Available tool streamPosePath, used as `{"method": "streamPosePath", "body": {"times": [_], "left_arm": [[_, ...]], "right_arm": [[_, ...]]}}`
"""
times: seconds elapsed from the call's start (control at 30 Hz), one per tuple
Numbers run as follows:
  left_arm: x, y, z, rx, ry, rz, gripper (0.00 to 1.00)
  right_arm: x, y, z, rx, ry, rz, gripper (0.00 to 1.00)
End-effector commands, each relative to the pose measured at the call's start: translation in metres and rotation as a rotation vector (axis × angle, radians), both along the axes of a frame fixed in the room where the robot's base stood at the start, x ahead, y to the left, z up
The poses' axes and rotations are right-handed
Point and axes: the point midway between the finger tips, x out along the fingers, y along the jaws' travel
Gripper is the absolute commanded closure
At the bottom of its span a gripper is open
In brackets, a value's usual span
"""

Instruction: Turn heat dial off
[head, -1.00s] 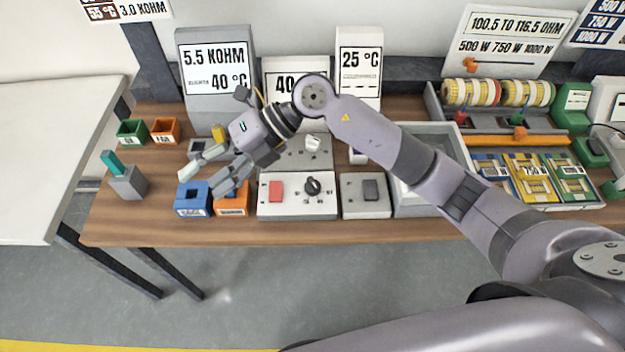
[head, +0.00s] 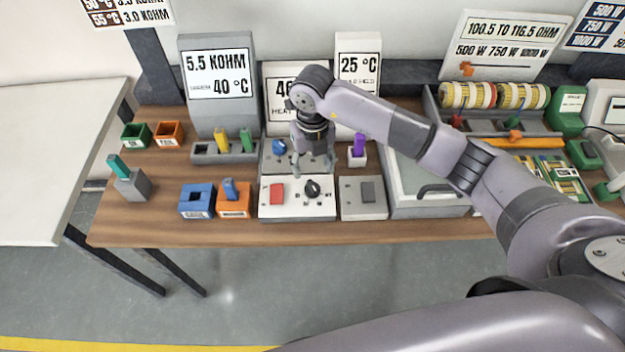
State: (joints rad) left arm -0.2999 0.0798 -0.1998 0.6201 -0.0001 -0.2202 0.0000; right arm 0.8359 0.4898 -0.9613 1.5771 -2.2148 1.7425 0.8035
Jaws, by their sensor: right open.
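A black round dial (head: 312,189) sits on the white sloped front of a control box (head: 296,209), right of a red switch (head: 277,193). I take it as the heat dial; its marks are too small to read. My right gripper (head: 313,168) points down just behind and above the dial, fingers spread with nothing between them. It appears apart from the dial. A blue knob (head: 279,147) shows on the grey panel behind, left of the gripper; part of that panel is hidden by the fingers. My left gripper is not in view.
A grey box with a dark switch (head: 368,191) stands right of the control box. Blue (head: 197,214) and orange (head: 233,212) boxes stand left; a blue peg (head: 230,187) is in the orange one. A purple peg (head: 359,145) stands in a white holder. The front table strip is clear.

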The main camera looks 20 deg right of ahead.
Motion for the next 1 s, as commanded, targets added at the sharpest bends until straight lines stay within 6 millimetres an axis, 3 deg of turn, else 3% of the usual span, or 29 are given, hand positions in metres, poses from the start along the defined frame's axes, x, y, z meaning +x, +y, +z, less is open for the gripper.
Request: {"method": "streamPosePath", "body": {"times": [0.2,0.4,0.83,1.0], "left_arm": [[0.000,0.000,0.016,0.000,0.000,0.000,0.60],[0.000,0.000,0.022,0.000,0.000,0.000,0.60],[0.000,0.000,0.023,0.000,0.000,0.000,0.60],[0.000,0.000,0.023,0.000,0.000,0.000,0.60]], "right_arm": [[-0.001,0.001,-0.045,0.001,0.005,-0.002,0.46],[0.000,0.000,-0.075,0.001,0.003,-0.001,0.46],[0.000,0.000,-0.087,0.001,0.000,0.000,0.46],[0.000,0.000,-0.086,0.002,0.000,0.000,0.57]]}}
